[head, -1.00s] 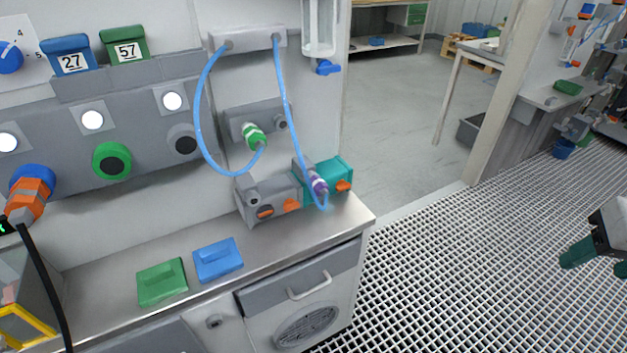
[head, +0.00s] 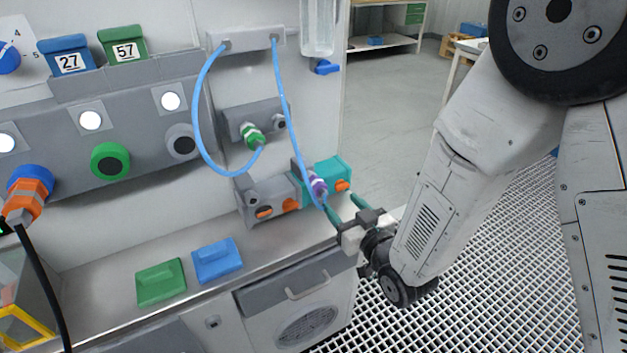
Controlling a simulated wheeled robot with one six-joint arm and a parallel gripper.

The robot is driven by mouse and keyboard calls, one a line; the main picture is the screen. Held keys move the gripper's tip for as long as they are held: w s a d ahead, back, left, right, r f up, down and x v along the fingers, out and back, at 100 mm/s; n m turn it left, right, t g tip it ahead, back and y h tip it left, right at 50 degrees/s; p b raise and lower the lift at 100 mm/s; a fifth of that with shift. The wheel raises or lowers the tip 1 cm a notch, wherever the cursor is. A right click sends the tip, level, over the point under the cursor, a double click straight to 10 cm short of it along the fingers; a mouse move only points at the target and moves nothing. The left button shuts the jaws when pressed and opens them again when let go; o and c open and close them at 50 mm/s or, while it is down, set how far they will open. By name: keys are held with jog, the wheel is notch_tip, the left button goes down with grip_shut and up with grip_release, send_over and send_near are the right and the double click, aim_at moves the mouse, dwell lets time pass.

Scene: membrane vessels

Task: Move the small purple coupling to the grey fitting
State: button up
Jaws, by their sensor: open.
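The small purple coupling (head: 317,184) is at the lower end of the right blue hose (head: 289,120). It sits at the front of the teal block (head: 336,170), at that block's left side. The grey fitting block (head: 264,200) stands directly left of the teal block, with orange parts on its front. My gripper (head: 344,204) is open, its two teal fingers pointing up and left toward the teal block. The left finger is just below the coupling, close to the hose end. Nothing is visible between the fingers. I cannot tell whether a finger touches the hose.
A green-collared coupling (head: 252,135) ends the other blue hose on the wall block above. A green box (head: 161,283) and a blue box (head: 217,260) lie on the metal counter (head: 110,300). An orange plug (head: 30,195) with a black cable is at far left.

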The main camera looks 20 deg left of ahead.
aim_at(325, 195)
jog(key=shift+s+a+f+y, duration=0.3)
jog(key=shift+s+a+y, duration=0.1)
jog(key=shift+s, duration=0.25)
jog(key=shift+x, duration=4.55)
jog(key=shift+d, duration=0.1)
grip_shut()
